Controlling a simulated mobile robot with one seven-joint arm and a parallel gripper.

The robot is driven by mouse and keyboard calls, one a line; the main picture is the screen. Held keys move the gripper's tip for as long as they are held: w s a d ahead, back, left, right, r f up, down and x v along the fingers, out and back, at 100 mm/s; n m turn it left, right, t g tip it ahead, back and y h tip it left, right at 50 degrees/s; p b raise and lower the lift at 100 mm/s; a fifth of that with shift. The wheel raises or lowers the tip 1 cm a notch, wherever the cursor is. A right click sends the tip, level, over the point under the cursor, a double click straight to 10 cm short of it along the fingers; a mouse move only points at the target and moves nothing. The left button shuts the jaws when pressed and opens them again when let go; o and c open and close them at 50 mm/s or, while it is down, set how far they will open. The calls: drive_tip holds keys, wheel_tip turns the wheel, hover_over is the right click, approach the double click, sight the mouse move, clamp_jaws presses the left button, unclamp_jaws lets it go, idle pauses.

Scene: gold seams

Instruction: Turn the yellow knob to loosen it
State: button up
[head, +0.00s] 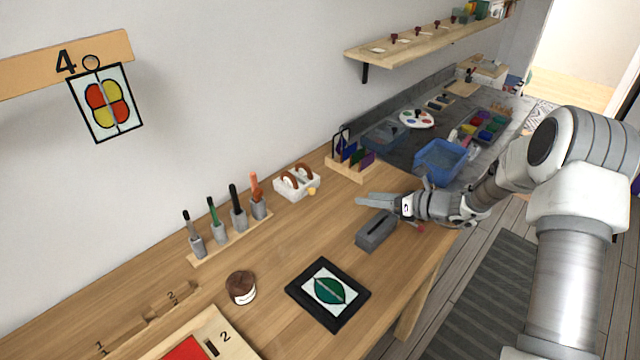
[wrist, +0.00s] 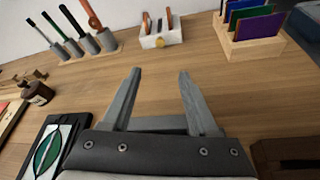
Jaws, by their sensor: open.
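The yellow knob (head: 311,191) sticks out from the front of a white block (head: 290,186) that carries brown, ring-like handles. In the wrist view the small yellow knob (wrist: 159,42) shows on the block (wrist: 168,40), straight ahead beyond my fingers. My gripper (head: 372,199) is open and empty above the table, to the right of the knob and apart from it. In the wrist view both fingers of my gripper (wrist: 158,74) stand spread with bare wood between them.
A dark slotted box (head: 376,232) stands just below my gripper. A rack of upright tools (head: 230,222) is left of the block, and a wooden rack with coloured sheets (head: 350,165) is right. A black-framed leaf picture (head: 328,293) lies in front. The wood between gripper and knob is clear.

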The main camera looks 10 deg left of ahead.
sight(313, 192)
drive_tip(key=shift+w+a+f, duration=0.15)
drive_tip(key=shift+a+f, duration=0.1)
drive_tip(key=shift+a, duration=0.2)
drive_tip(key=x, duration=1.6)
drive_tip(key=shift+a+f, duration=0.1)
drive_tip(key=shift+f, duration=0.05)
clamp_jaws()
